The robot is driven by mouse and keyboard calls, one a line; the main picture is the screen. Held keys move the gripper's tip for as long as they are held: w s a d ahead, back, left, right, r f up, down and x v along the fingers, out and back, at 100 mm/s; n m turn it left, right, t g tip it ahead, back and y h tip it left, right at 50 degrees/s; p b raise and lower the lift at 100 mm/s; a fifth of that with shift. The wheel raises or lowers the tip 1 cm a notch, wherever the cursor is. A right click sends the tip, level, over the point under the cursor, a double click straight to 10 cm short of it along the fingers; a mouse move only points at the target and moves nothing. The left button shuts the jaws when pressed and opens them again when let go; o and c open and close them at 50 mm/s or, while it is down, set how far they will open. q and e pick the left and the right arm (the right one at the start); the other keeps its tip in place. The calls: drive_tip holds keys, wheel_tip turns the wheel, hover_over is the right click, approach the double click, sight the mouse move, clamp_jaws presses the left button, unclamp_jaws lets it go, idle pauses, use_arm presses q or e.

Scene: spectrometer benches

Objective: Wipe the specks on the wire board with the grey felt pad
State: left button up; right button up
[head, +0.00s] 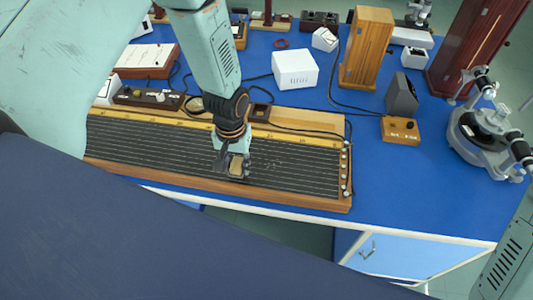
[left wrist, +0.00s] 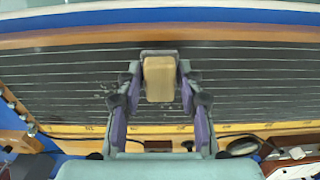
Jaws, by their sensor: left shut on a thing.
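The wire board (head: 305,180) is a long dark board with pale parallel wires, a wooden frame and a yellow scale strip along its back. It also fills much of the left wrist view (left wrist: 250,82). My left gripper (head: 235,167) points down over the board, right of its middle. In the left wrist view, its fingers (left wrist: 160,85) are shut on the pad (left wrist: 160,79), which shows a tan block-like back and a little grey at one end. Whether the pad touches the wires is unclear. Faint pale specks (head: 271,164) lie on the board just right of the gripper. My right gripper is out of view.
Round knobs (head: 346,170) line the board's right end. Behind it stand a white box (head: 295,69), a wooden case (head: 367,48) and a small orange-brown box (head: 400,130) with dark cables nearby. A metal instrument (head: 485,130) stands far right. Blue tabletop (head: 405,190) is clear right of the board.

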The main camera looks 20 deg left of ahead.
use_arm(q)
drive_tip(key=shift+w+a+r+p, duration=0.1)
drive_tip(key=shift+a+r+p, duration=0.1)
drive_tip(key=shift+r+p, duration=0.3)
drive_tip(key=shift+w+r+p, duration=0.1)
drive_tip(key=shift+r+p, duration=0.3)
drive_tip(key=r+p, duration=0.2)
drive_tip(key=r, duration=0.1)
drive_tip(key=shift+s+d+r+p, duration=0.15)
drive_tip(key=shift+s+d+p, duration=0.05)
drive_tip(key=shift+p, duration=0.1)
drive_tip(key=shift+a+r, duration=0.1)
drive_tip(key=shift+r, duration=0.15)
drive_tip(key=shift+w+a+f, duration=0.1)
drive_tip(key=shift+w, duration=0.1)
